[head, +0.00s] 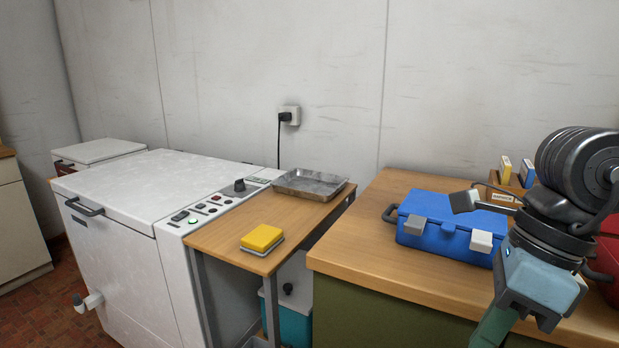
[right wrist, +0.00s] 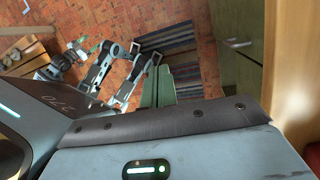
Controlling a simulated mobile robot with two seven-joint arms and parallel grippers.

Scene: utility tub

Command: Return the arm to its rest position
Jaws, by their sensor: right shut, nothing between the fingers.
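My right arm comes in from the lower right in the head view, its dark ribbed wrist above the right counter. A grey block at its left end, which looks like the tip of my right gripper (head: 465,201), shows in front of the blue toolbox. The gripper is shut and holds nothing. Whether it touches the toolbox cannot be told. The right wrist view is mostly filled by my own blue-grey casing, and no fingertips can be made out there. My left gripper is not in the head view. Pale, dark-jointed links of a machine show small in the right wrist view.
The blue toolbox (head: 446,229) stands on the wooden counter (head: 400,268), close to my right arm. A wooden box (head: 502,192) with small packs and a red object (head: 608,258) are nearby. A yellow sponge (head: 262,238) and metal tray (head: 309,184) lie on the narrow table beside the white machine (head: 140,185).

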